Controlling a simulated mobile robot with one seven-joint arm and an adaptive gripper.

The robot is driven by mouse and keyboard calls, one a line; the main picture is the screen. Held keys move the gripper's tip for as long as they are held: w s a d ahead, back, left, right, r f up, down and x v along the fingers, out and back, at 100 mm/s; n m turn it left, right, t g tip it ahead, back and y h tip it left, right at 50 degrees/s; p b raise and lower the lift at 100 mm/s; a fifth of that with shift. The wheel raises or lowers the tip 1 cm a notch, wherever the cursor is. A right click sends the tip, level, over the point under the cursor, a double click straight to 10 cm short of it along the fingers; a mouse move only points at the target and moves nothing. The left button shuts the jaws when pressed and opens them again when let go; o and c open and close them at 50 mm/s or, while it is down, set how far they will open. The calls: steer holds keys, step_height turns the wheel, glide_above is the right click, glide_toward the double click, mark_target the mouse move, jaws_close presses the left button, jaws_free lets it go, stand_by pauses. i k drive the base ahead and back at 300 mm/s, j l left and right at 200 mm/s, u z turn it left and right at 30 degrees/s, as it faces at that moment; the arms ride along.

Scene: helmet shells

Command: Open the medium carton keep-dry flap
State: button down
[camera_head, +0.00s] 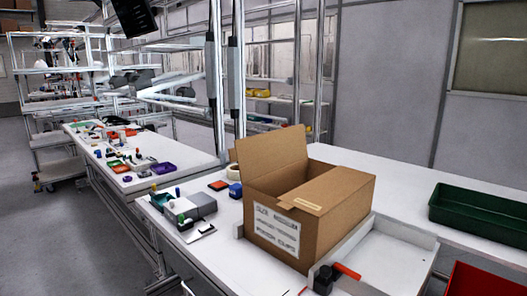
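A brown cardboard carton (345,222) stands upright on the white table, right of centre. A white printed label (276,229) is on its front-left face; most of the print is too small to read. One broad flap (272,158) stands raised at the back left. Another top flap (330,186) lies roughly flat over the right part, with a pale strip (308,204) near its front edge. A gap between these flaps shows part of the carton's inside. No keep-dry mark is readable, so I cannot tell which flap bears it. My gripper is not in view.
The carton stands beside a low white tray (400,250). A black and orange-red object (345,271) lies in front. A green bin (480,208) and red bin (482,282) are at right. Small parts and a grey block (196,206) lie left. Bare tabletop (385,183) shows behind.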

mark_target(315, 198)
steer(key=i+j+z, duration=0.1)
steer(key=z, duration=0.25)
steer(key=i+j+z, duration=0.1)
steer(key=j+z, duration=0.3)
steer(key=l, duration=0.1)
